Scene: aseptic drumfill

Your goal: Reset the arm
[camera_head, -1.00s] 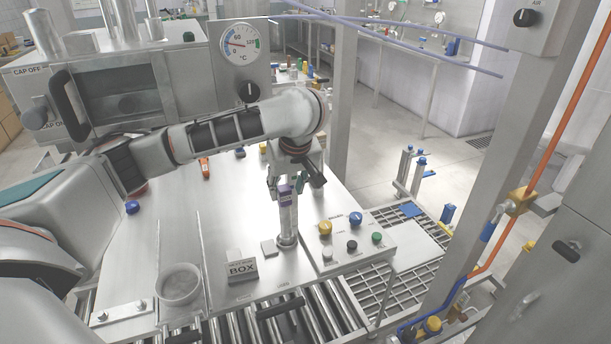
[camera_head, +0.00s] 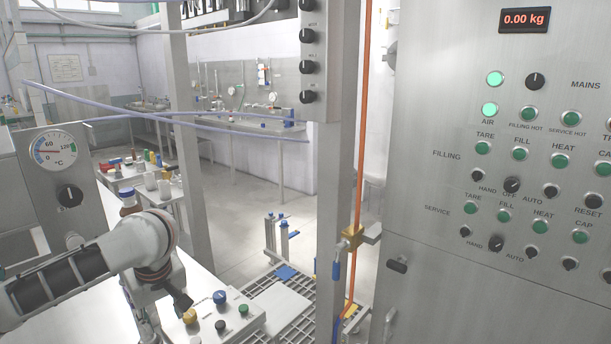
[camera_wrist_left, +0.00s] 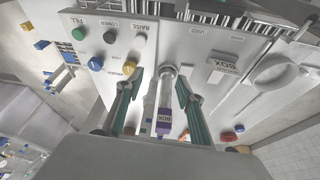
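My left arm (camera_head: 70,275) reaches in from the lower left of the head view, with its wrist bent down over the steel worktop. The left gripper (camera_wrist_left: 160,80) shows in the left wrist view with its two green-padded fingers spread apart. Between them stands a slim metal cylinder (camera_wrist_left: 167,88) with a purple label (camera_wrist_left: 163,124). I see space on both sides of it, so the fingers do not appear to grip it. In the head view the fingertips are cut off at the bottom edge. My right gripper is not in view.
A button box (camera_head: 228,318) with coloured knobs sits right of the wrist; it also shows in the wrist view (camera_wrist_left: 105,45). A steel post (camera_head: 335,200) and a control cabinet (camera_head: 490,270) stand to the right. A round dish (camera_wrist_left: 280,73) lies on the worktop.

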